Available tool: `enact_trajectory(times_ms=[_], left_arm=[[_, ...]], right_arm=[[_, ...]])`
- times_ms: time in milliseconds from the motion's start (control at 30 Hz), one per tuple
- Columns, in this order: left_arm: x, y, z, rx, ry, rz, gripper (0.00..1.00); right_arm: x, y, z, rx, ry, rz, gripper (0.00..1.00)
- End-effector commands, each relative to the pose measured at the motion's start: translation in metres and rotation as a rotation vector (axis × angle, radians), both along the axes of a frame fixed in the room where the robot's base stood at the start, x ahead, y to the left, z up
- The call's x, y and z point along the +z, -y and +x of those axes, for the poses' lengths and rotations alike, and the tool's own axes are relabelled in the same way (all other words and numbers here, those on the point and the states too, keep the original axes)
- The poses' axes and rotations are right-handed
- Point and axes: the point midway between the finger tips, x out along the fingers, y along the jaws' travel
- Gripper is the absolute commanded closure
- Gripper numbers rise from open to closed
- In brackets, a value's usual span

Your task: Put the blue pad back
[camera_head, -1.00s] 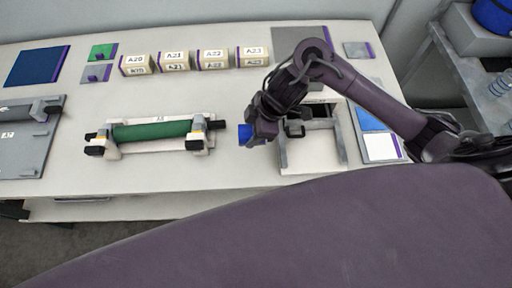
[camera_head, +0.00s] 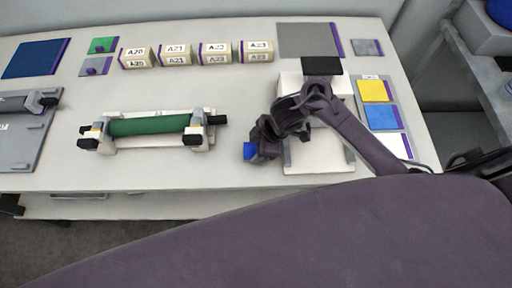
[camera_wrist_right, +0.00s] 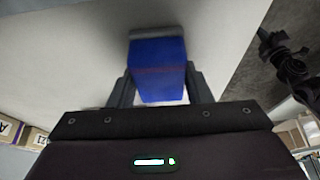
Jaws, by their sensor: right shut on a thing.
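My right gripper (camera_head: 255,148) is shut on a blue pad (camera_head: 249,151) and holds it near the front part of the white table. In the right wrist view the blue pad (camera_wrist_right: 158,72) sits between the two fingers (camera_wrist_right: 160,88) as a blue block with a grey strip at its far end. How high it is above the table I cannot tell. On the right side of the table, a light board bears a yellow square (camera_head: 375,90), a blue square (camera_head: 381,116) and a white square (camera_head: 397,145). My left gripper is not in view.
A green roller (camera_head: 150,127) in a white stand lies left of my right gripper. A white-and-grey fixture (camera_head: 332,158) stands partly behind my right arm. Several labelled boxes (camera_head: 175,54), a dark blue mat (camera_head: 33,60) and a grey mat (camera_head: 307,40) lie along the back.

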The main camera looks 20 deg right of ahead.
Motion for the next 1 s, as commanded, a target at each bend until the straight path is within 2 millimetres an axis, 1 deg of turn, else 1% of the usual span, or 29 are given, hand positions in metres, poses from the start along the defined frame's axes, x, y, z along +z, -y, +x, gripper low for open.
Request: enact_trajectory(times_ms=[200, 233, 367, 633, 767, 867, 1000], left_arm=[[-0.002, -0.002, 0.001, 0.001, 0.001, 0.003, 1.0], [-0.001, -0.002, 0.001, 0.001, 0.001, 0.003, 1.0], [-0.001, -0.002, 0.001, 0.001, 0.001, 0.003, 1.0], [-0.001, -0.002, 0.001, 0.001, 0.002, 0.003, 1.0], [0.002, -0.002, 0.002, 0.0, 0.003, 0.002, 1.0], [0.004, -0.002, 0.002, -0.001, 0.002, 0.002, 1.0], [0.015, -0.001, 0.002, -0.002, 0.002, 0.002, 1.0]], right_arm=[[-0.004, 0.0, 0.0, 0.001, 0.0, 0.0, 0.77], [-0.003, 0.0, 0.0, 0.001, 0.0, 0.0, 0.51], [-0.003, 0.0, 0.0, 0.0, 0.0, 0.0, 0.34], [-0.002, 0.0, 0.0, 0.0, 0.0, 0.001, 0.33], [0.006, 0.002, 0.0, 0.001, 0.004, 0.0, 0.33], [0.02, 0.008, -0.001, 0.001, 0.005, -0.003, 0.33], [0.051, 0.021, -0.004, 0.002, 0.006, -0.007, 0.33]])
